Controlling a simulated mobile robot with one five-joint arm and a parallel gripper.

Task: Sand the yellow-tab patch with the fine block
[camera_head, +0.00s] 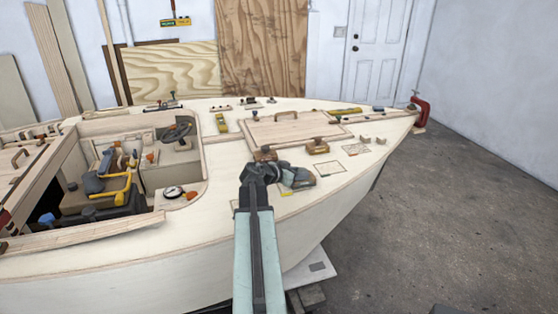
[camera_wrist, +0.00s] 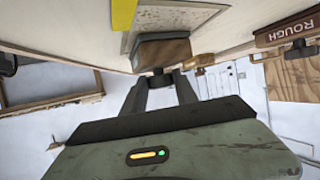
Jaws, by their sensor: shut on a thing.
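My gripper (camera_head: 300,180) is low over the near side of the boat's deck. In the wrist view my gripper (camera_wrist: 160,84) is shut on the dark knob of a wooden sanding block (camera_wrist: 165,54); no label shows on its visible side. The block lies over or against the edge of a blotchy patch (camera_wrist: 172,16); I cannot tell if they touch. A yellow tab (camera_wrist: 123,14) borders this patch. In the head view the yellow tab (camera_head: 286,194) shows just below my gripper, which hides most of the patch and the held block.
A block marked ROUGH (camera_wrist: 287,30) stands apart in the wrist view. Two knobbed blocks, one left (camera_head: 265,154) and one right (camera_head: 317,147), sit near the raised hatch (camera_head: 290,130). Other outlined patches (camera_head: 330,168) lie to the right. The open cockpit (camera_head: 180,160) is left.

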